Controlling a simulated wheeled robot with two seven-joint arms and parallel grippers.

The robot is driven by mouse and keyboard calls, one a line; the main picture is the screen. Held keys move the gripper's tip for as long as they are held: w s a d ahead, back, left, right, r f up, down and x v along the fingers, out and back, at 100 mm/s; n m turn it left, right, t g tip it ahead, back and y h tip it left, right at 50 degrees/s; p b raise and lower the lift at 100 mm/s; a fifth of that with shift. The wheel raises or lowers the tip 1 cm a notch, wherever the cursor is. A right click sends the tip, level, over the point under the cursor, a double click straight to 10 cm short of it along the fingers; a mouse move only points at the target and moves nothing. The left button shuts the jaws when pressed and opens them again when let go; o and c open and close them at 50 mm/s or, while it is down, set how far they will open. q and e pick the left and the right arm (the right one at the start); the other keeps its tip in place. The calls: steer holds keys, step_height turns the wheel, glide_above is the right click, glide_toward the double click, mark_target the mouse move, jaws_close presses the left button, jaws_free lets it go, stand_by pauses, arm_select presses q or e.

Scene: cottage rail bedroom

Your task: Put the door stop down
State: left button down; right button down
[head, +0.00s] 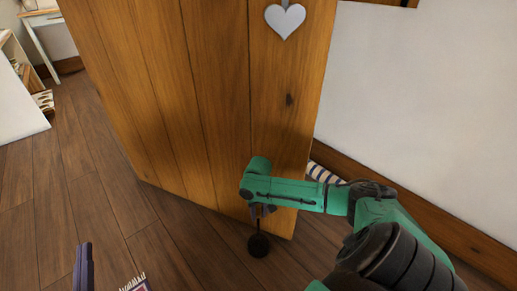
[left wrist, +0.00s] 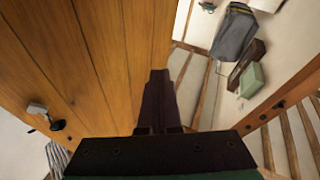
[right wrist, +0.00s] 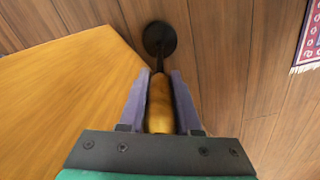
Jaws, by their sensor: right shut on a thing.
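The door stop has a round black base (head: 258,246) and a wooden handle (right wrist: 160,103). My right gripper (head: 262,210) is shut on the handle, with one finger on each side in the right wrist view. The base points away from the gripper, low beside the bottom edge of the wooden door (head: 205,100). I cannot tell whether the base touches the floor (head: 90,200). My left gripper (head: 83,268) is at the lower left of the head view, away from the door stop. Its fingers lie together and empty in the left wrist view (left wrist: 157,100).
A patterned rug (right wrist: 312,40) lies right of the door stop in the right wrist view. A striped cloth (head: 323,173) shows behind the door, near the white wall (head: 420,90). A white shelf (head: 20,100) stands at the far left.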

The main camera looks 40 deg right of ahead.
steer(key=shift+w, duration=0.1)
arm_select(q)
steer(key=shift+w+a+r+t, duration=0.15)
steer(key=shift+r+t, duration=0.25)
steer(key=shift+r, duration=0.55)
steer(key=shift+f, duration=0.1)
arm_select(e)
steer(key=shift+f, duration=0.1)
steer(key=c, duration=0.9)
jaws_free()
steer(key=shift+f, duration=0.15)
arm_select(q)
steer(key=shift+f, duration=0.1)
arm_select(e)
steer(key=o, duration=0.3)
